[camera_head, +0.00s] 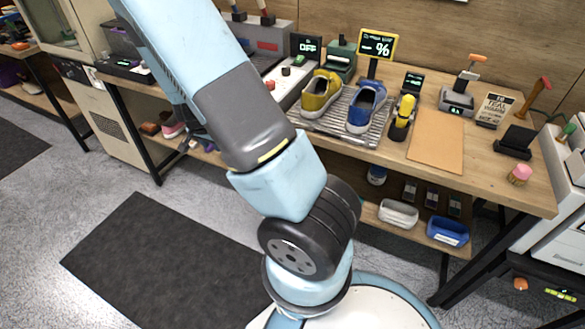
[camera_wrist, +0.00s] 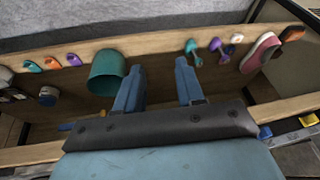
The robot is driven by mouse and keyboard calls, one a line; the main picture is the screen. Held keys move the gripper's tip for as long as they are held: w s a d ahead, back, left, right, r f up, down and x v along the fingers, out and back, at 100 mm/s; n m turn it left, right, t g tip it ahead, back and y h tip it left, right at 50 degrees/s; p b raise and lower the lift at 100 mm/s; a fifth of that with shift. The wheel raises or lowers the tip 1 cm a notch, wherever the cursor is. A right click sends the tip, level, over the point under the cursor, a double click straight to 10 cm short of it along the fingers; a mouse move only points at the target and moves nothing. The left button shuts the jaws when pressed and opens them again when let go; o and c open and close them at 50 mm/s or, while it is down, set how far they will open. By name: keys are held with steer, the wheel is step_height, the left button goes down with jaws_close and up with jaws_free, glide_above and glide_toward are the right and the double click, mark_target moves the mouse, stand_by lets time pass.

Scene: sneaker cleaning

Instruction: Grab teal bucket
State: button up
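The teal bucket (camera_wrist: 104,72) is in the wrist view, left of centre on a wooden shelf. It is a round, smooth-walled tub, just left of my left finger. My gripper (camera_wrist: 159,66) is open, with two blue fingers spread wide apart. The gap between the fingers shows only bare shelf, so the gripper is empty. The left finger overlaps the bucket's edge in the picture; I cannot tell whether they touch. In the head view I cannot make out the bucket, and my arm covers that part of the bench.
On the shelf are a pink shoe (camera_wrist: 260,52), a teal tool (camera_wrist: 193,50), a purple tool (camera_wrist: 216,46) and small coloured items to the left. The bench top (camera_head: 490,150) holds a yellow shoe (camera_head: 321,92) and a blue shoe (camera_head: 366,106). A dark mat (camera_head: 165,260) lies on open floor.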

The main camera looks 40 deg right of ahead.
steer(key=d+f+m+h, duration=0.2)
steer(key=d+f+h, duration=0.3)
steer(key=d+f, duration=0.5)
steer(key=w+d+f+h, duration=0.1)
steer(key=d+f, duration=0.3)
steer(key=d, duration=0.2)
steer(key=w+d+f+t+h, duration=0.1)
steer(key=d+f+h, duration=0.1)
steer(key=d+f, duration=0.2)
steer(key=w+d+f+t+h, duration=0.1)
steer(key=d+f, duration=0.3)
steer(key=d, duration=0.5)
steer(key=shift+w+d+n+h, duration=0.15)
steer(key=shift+d+n+h, duration=0.15)
steer(key=shift+d, duration=0.05)
steer(key=shift+c, duration=0.2)
jaws_close()
